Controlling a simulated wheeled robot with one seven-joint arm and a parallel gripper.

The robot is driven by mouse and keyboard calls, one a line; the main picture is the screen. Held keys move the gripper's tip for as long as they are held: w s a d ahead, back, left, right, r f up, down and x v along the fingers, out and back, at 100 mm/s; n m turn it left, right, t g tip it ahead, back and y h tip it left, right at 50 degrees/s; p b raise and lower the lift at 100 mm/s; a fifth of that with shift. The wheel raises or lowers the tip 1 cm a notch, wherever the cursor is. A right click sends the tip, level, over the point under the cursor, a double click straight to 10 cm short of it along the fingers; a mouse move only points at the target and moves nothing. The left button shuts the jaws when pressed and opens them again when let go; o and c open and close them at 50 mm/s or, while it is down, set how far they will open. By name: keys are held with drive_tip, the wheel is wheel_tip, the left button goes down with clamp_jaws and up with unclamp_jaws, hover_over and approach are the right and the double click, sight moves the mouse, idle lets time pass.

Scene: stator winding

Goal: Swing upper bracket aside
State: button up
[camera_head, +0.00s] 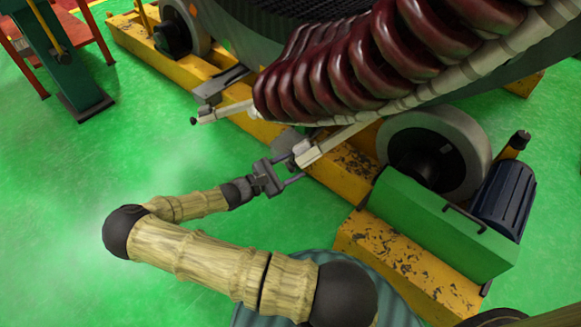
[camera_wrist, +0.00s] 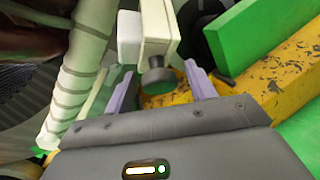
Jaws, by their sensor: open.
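A pale bracket (camera_head: 308,153) juts from the end of the stator near the middle of the head view. In the wrist view its white block (camera_wrist: 158,25) carries a dark round knob (camera_wrist: 157,78). My gripper (camera_head: 290,167) is open in front of this bracket. In the wrist view the fingers of my gripper (camera_wrist: 162,88) stand on either side of the knob, with gaps showing, so it is not clamped. A second similar bracket (camera_head: 225,111), with a small dark knob, sits farther up and left. I cannot tell from the pictures which one is the upper bracket.
Dark red coils (camera_head: 330,75) and a pale wrapped bar (camera_wrist: 75,85) lie close to my gripper. A yellow beam (camera_head: 335,172), a grey roller wheel (camera_head: 435,150) and a green housing (camera_head: 440,225) lie below and right. Green floor at left is free.

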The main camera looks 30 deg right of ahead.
sight(291, 169)
clamp_jaws()
drive_tip(key=shift+s+r+p, duration=0.2)
drive_tip(key=shift+r+p, duration=0.15)
drive_tip(key=shift+p, duration=0.3)
drive_tip(key=shift+s+a+r+p, duration=0.35)
drive_tip(key=shift+s+r+p, duration=0.15)
drive_tip(key=shift+p, duration=0.55)
drive_tip(key=shift+s+a+r+n+t+p, duration=0.3)
drive_tip(key=shift+s+r+p, duration=0.2)
drive_tip(key=shift+p, duration=0.3)
drive_tip(key=shift+s+a, duration=0.2)
drive_tip(key=shift+s, duration=0.05)
drive_tip(key=shift+f+y, duration=0.1)
drive_tip(key=shift+y, duration=0.2)
